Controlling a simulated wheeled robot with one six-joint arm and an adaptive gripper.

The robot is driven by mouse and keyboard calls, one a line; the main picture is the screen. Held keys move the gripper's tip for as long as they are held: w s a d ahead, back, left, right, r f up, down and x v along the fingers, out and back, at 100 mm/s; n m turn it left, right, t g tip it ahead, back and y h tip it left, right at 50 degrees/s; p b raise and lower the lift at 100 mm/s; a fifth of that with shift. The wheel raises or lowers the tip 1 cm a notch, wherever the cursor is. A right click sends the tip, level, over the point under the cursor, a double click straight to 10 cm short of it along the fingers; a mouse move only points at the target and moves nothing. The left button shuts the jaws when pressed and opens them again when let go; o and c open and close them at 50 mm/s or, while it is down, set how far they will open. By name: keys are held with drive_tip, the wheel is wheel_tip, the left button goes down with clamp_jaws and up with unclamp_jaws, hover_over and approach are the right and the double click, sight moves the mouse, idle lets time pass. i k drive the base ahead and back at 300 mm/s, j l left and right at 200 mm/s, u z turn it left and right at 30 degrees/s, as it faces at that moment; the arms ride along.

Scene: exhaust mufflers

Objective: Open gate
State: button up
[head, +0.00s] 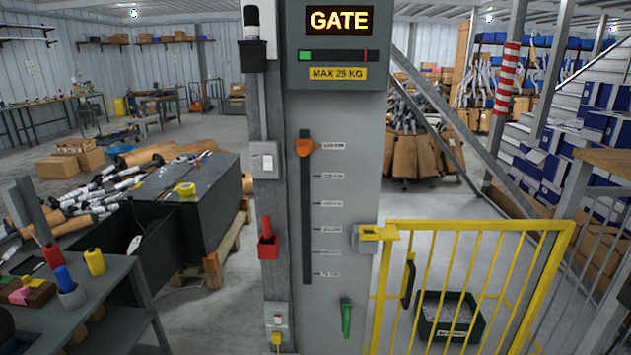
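The yellow barred gate (470,285) stands at the right of the head view and looks closed against the grey post. A yellow latch box (372,233) sits at its upper left corner, on the post. A dark handle (408,284) is on the gate's left side. The grey post (345,110) carries a lit GATE sign (341,20) and a vertical slot with an orange lever (305,146) near its top, beside small labels too small to read. A green handle (346,318) is low on the post. My gripper is not in view.
A dark green crate (449,316) lies on the floor behind the gate bars. A grey workbench (70,300) with bottles stands at the lower left. A dark box on a pallet (195,215) and piled mufflers lie behind it. Stairs rise at the right.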

sight(389, 234)
drive_tip(key=i+l, duration=0.25)
drive_tip(key=i, duration=0.25)
drive_tip(key=i+l+z, duration=0.1)
drive_tip(key=i+l, duration=0.2)
drive_tip(key=i, duration=0.2)
